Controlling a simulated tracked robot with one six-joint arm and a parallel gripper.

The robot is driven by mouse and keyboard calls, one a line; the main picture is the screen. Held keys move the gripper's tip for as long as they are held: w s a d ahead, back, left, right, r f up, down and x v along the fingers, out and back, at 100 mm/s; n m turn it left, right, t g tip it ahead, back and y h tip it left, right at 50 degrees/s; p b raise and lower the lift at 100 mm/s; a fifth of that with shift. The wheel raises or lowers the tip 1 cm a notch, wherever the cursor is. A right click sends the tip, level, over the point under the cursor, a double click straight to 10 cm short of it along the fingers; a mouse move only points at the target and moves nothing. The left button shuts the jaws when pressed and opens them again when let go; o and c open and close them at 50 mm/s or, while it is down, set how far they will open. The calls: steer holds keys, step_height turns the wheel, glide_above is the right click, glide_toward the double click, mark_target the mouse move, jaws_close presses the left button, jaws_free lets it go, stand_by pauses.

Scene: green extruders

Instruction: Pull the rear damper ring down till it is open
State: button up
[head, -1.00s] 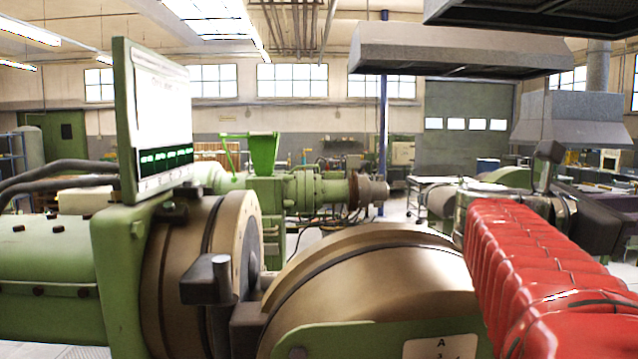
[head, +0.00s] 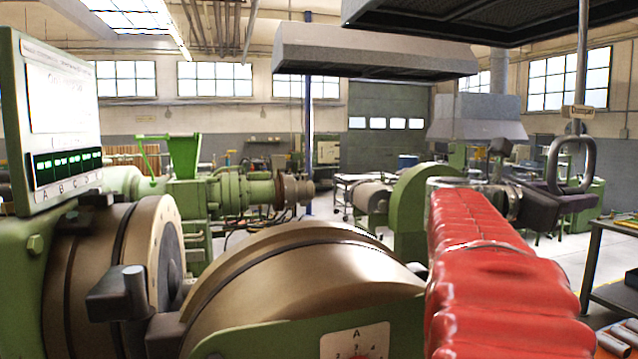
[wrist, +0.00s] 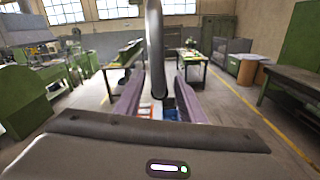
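My gripper (head: 580,203) is at the ring's lower part, at the end of my red-sleeved arm. In the wrist view the ring (wrist: 155,45) stands upright as a dark bar between the two purple-grey fingers of my gripper (wrist: 159,82). The fingers are apart, with gaps showing beside the ring. The head view does not show whether they touch it.
A dark hood (head: 455,22) hangs overhead, with a grey hood (head: 375,52) behind. Green extruder machinery with a bronze guard (head: 305,275) and a screen (head: 60,115) fills the left and front. A dark table (head: 615,260) stands at the right edge.

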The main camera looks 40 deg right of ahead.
jaws_close()
stand_by(0.4)
